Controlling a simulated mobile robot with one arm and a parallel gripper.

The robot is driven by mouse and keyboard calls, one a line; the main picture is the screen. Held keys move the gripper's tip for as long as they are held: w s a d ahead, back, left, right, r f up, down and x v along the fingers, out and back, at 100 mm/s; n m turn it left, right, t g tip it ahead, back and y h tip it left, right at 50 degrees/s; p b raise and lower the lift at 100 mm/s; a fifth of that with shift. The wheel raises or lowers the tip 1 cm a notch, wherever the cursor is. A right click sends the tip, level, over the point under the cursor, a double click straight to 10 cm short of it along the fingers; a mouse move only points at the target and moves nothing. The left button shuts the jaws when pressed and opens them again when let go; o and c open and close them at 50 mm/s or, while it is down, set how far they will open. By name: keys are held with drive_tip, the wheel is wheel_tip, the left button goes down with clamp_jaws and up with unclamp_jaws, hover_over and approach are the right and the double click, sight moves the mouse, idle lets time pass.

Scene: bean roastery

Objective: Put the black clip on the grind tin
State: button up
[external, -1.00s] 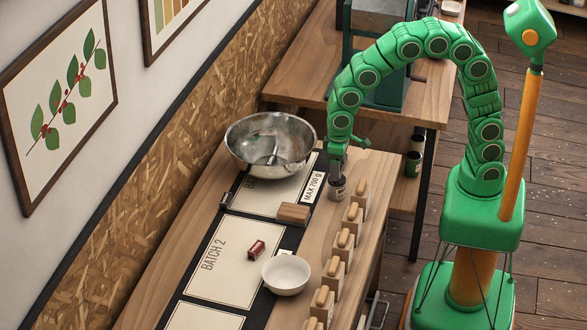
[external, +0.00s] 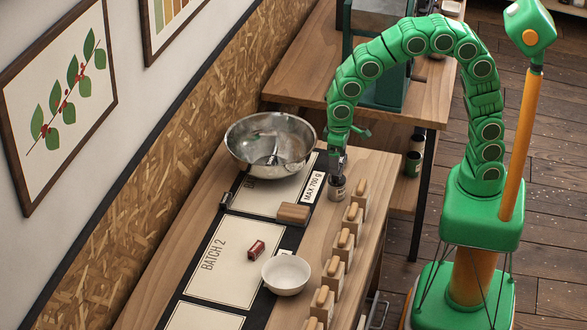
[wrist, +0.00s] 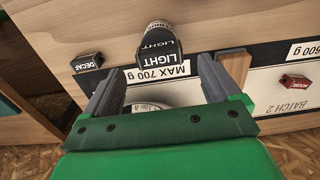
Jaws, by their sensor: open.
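The black clip (wrist: 87,62), marked DECAF, lies on the wooden counter in the wrist view, just left of my left finger's tip. I cannot make it out in the external view, where my arm may cover it. A tin (wrist: 157,28) with a speckled grey end and a black LIGHT label stands ahead of my fingertips. In the external view this tin (external: 337,189) is right below my gripper (external: 337,168). I cannot tell for sure that it is the grind tin. My gripper (wrist: 159,66) is open, with nothing seen held between its fingers.
A steel bowl (external: 270,144) stands behind left of my gripper. A wooden block (external: 293,213), a red clip (external: 256,249) and a white bowl (external: 286,274) are nearer. Several wooden-handled pieces (external: 346,239) line the right edge. A dark green tin (external: 413,164) stands beyond the counter.

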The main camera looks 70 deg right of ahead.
wheel_tip(320, 180, up, 8)
drive_tip(key=s+d+r, duration=0.2)
drive_tip(key=s+d, duration=1)
drive_tip(key=s+d+f+g, duration=0.1)
drive_tip(key=s+d, duration=0.2)
drive_tip(key=s, duration=0.5)
drive_tip(key=s+d+f, duration=0.1)
drive_tip(key=s+d, duration=0.3)
drive_tip(key=s, duration=0.5)
drive_tip(key=shift+s+g, duration=0.25)
drive_tip(key=shift+g, duration=0.15)
